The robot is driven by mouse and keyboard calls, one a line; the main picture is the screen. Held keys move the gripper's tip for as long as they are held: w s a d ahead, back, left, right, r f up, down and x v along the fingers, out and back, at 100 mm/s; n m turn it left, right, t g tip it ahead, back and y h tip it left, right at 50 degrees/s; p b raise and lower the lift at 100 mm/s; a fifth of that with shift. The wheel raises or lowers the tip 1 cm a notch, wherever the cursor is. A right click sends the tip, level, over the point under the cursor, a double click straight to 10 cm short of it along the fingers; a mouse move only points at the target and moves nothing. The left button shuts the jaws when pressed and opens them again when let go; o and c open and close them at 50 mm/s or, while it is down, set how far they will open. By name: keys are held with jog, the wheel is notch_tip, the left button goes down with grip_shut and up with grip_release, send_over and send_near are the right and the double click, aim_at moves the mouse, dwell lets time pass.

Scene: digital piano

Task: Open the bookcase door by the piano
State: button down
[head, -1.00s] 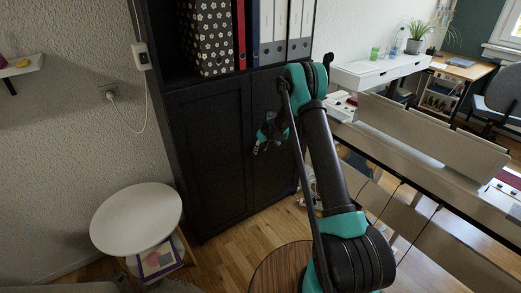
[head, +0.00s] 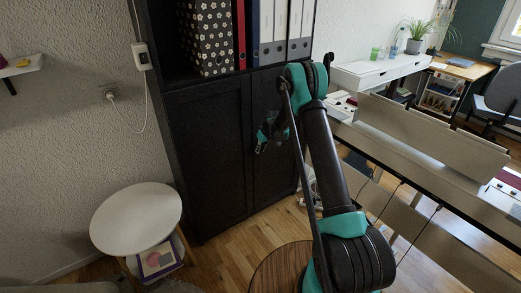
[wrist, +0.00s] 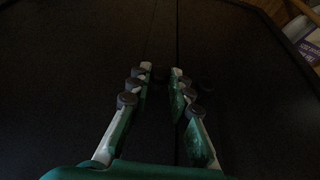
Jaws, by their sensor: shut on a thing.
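The bookcase (head: 158,110) is black, with open shelves above and two lower doors. The left door (head: 207,150) and right door (head: 270,185) both look closed, flush along a vertical seam. My gripper (head: 259,145) is at the upper part of the doors near this seam, partly hidden by my arm. In the wrist view, my gripper (wrist: 157,75) is shut on a small dark knob (wrist: 160,73) just left of the seam, on the left door (wrist: 80,60). The knob is dim and mostly hidden by the fingertips. The right door (wrist: 235,60) also shows there.
A round white side table (head: 135,218) stands in front and left of the bookcase. A round wooden top (head: 280,270) is near my arm. The piano (head: 430,135) is at right. Binders and a patterned box (head: 208,40) fill the shelf above the doors.

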jog(key=s+d+n+g+y, duration=0.1)
jog(key=s+d+n, duration=0.2)
jog(key=s+d, duration=0.45)
jog(key=s+d+n+g+y, duration=0.1)
jog(key=s+d+n, duration=0.3)
jog(key=d, duration=0.7)
jog(key=w+d, duration=0.1)
jog(key=d, duration=2)
jog(key=shift+w+d+n, duration=0.15)
jog(key=shift+w+n, duration=0.1)
jog(key=shift+n, duration=0.05)
jog(key=shift+r, duration=0.1)
jog(key=c, duration=1.4)
grip_release()
jog(key=shift+c, duration=0.2)
jog(key=shift+o, duration=0.2)
jog(key=shift+s, duration=0.1)
